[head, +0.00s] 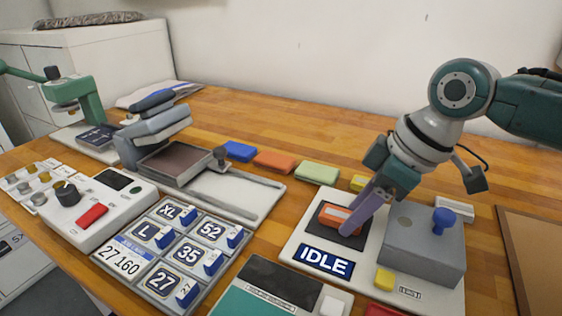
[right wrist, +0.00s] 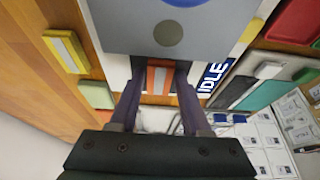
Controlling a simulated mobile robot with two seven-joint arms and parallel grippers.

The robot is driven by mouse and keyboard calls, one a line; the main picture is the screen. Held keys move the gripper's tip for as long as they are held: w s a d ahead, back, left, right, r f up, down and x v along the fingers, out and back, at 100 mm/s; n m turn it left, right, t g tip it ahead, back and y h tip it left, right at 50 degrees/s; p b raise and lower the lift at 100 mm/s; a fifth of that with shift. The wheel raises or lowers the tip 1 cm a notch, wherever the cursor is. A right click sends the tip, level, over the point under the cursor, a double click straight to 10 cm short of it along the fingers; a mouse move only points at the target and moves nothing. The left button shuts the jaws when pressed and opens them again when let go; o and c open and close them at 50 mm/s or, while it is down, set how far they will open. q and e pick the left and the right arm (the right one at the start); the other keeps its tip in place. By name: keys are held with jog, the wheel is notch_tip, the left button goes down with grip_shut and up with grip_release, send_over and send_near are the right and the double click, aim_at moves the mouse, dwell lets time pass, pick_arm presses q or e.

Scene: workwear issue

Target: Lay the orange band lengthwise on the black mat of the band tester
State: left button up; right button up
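The band tester is a white plate (head: 290,240) with a black mat (head: 322,235), a grey box (head: 428,250) and an IDLE sign. The orange band (head: 338,216), with a pale stripe, is at the black mat, partly hidden by a finger. My left gripper is out of view.
The grey box with its blue knob (head: 445,218) stands close right of my right fingers. Blue (head: 239,151), orange (head: 275,162) and green (head: 317,173) blocks lie behind the tester. A size-label tray (head: 180,250) and a stacked press (head: 165,150) stand left. A framed board (head: 535,260) lies right.

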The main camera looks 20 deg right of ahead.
jog(key=shift+o, duration=1.3)
jog(key=shift+r, duration=0.1)
